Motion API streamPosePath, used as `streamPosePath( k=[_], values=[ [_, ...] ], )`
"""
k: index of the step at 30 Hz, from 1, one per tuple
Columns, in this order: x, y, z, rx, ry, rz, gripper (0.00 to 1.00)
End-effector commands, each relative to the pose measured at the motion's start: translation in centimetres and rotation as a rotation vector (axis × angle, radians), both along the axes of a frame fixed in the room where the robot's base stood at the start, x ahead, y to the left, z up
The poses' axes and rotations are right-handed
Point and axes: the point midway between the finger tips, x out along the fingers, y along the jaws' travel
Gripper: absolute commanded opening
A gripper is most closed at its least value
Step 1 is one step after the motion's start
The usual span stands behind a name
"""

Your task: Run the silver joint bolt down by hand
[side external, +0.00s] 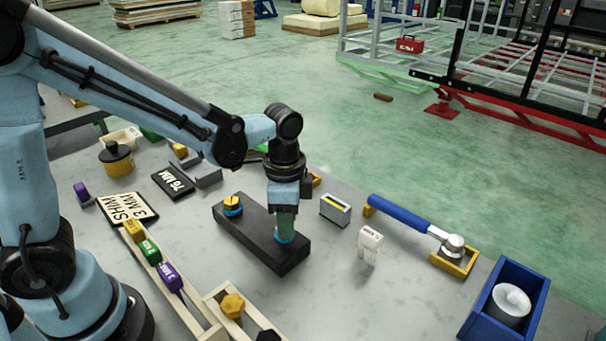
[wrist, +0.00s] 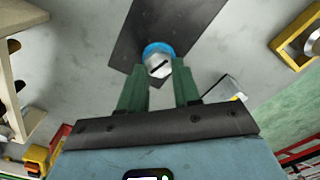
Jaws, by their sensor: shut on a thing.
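The silver joint bolt (wrist: 158,68) shows in the wrist view as a hex head with a dark slot, above a blue ring (wrist: 156,48). It stands at the near right end of a black block (side external: 252,238). My gripper (side external: 284,228) points straight down over that end. Its green fingers, seen in the wrist view (wrist: 159,74), are shut on the bolt head, one on each side. In the side view the fingers hide the bolt, and only part of the blue ring shows below them. A yellow bolt (side external: 232,199) on its own blue ring sits at the block's other end.
A wooden rack (side external: 160,270) with coloured pieces lies left of the block. A small grey box (side external: 335,210), a white piece (side external: 369,245), a blue-handled wrench (side external: 410,219) and a blue bin (side external: 475,322) stand to the right. Bare table lies between them.

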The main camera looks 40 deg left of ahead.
Motion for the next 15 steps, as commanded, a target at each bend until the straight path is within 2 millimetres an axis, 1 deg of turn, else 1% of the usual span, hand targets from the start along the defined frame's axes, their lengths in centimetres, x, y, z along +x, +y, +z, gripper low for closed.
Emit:
streamPosePath(
  k=[6, 15],
  values=[
    [-0.08, -0.10, 0.07, 0.000, 0.000, -0.206, 0.01],
    [-0.22, -0.17, 0.07, 0.000, 0.000, -0.468, 0.01]
  ],
)
